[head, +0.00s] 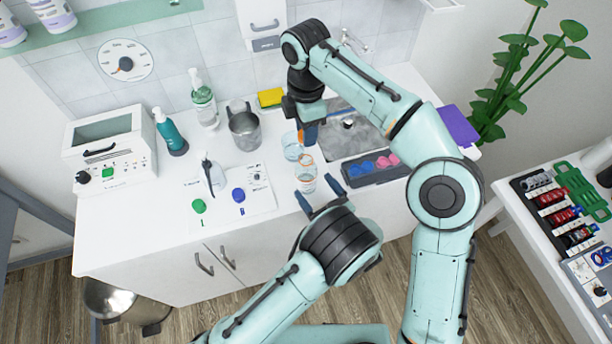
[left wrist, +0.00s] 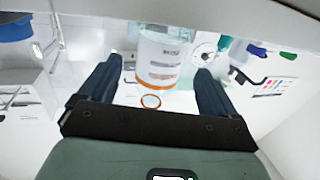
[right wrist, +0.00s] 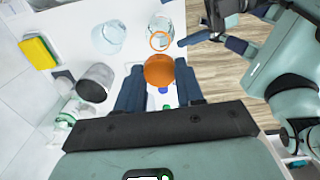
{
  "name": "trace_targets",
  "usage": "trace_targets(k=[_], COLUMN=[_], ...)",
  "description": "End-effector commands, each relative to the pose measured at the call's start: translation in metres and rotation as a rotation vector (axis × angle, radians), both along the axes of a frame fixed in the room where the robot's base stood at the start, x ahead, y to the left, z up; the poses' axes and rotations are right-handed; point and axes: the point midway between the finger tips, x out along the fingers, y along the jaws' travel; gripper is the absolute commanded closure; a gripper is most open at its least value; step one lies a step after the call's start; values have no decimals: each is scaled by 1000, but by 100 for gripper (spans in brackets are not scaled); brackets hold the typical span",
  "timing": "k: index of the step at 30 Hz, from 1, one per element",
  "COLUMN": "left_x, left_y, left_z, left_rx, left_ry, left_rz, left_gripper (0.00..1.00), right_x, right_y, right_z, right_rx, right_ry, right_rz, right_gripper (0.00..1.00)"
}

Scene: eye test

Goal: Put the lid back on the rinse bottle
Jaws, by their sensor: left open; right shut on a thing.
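The rinse bottle (head: 306,180) is clear, with a printed label and an orange ring at its open neck. It stands upright on the white counter, also seen in the right wrist view (right wrist: 162,28). The orange lid (right wrist: 159,71) is between the fingers of my right gripper (head: 306,136), which is shut on it. The lid is held above the counter, apart from the bottle. My left gripper (head: 317,182) is open and empty, its fingers pointing toward the bottle. In the left wrist view the bottle (left wrist: 162,55) shows between these fingers, not gripped.
A clear cup (head: 291,147) stands close behind the bottle. A steel beaker (head: 243,130) is further left. A dark tray (head: 358,179) with blue and pink pieces lies right, before the sink (head: 349,123). Bare counter lies between the bottle and the printed sheet (head: 258,193).

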Motion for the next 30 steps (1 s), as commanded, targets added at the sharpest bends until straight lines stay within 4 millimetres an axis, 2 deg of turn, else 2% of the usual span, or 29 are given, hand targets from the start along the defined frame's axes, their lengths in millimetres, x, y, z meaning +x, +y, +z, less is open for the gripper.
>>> trace_targets(k=[3,9,22,27,29,30], left_x=[19,38,44,44,44,44], left_y=[13,25,28,28,28,28], left_z=[0,0,0,0,0,0], left_rx=[1,1,0,0,0,0], left_ry=[-1,-1,0,0,0,0], left_rz=[3,1,-1,-1,-1,-1], left_gripper=[9,9,9,64,84,89], right_x=[0,0,0,0,0,0], right_y=[0,0,0,0,0,0], right_z=[0,0,0,0,0,0], right_rx=[0,0,0,0,0,0], right_ry=[0,0,0,0,0,0], right_rz=[0,0,0,0,0,0], right_gripper=[91,91,91,91,91,91])
